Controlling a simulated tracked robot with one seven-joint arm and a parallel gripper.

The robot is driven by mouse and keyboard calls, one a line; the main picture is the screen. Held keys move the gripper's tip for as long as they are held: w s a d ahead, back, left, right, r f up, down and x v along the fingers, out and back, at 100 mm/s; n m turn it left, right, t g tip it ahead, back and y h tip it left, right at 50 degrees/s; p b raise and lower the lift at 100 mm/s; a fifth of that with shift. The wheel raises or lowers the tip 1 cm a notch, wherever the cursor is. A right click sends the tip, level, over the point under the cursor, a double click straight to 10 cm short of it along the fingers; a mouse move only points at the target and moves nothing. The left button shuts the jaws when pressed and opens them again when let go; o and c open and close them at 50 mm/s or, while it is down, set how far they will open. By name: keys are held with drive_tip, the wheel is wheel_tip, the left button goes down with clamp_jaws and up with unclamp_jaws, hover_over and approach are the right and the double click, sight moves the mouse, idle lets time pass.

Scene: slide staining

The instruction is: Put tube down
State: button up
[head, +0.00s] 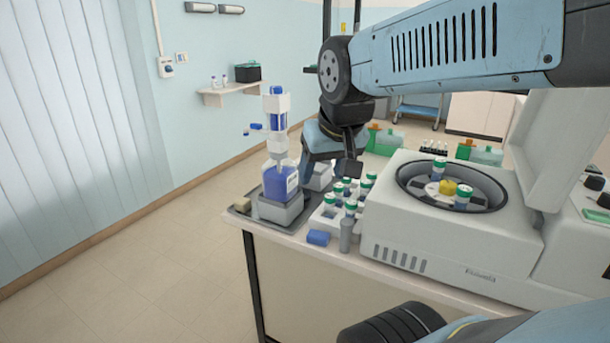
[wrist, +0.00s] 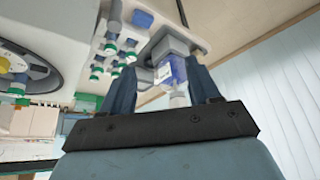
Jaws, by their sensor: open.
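Several tubes with green and white caps stand upright in a white rack (head: 322,222) on the bench, left of the centrifuge. One tube (head: 351,208) stands at the rack's front right, over a grey cylinder. Two more tubes (head: 438,168) (head: 462,197) sit in the open centrifuge's rotor. My gripper (head: 328,176) is just behind and above the rack, close to the dispenser bottle. In the wrist view, which is upside down, my gripper (wrist: 163,72) has its fingers wide apart with no tube between them. The capped tubes (wrist: 110,48) show beyond the fingers, to the left.
The white centrifuge (head: 420,240) with raised lid (head: 560,140) fills the right. A blue block (head: 318,238) lies at the front edge. Green boxes stand behind.

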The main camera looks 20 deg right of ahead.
drive_tip(key=shift+s+a+n, duration=0.25)
drive_tip(key=shift+s+a, duration=0.05)
drive_tip(key=shift+s, duration=0.55)
drive_tip(key=shift+s+a+n, duration=0.25)
drive_tip(key=shift+s+a, duration=0.05)
drive_tip(key=shift+s, duration=0.55)
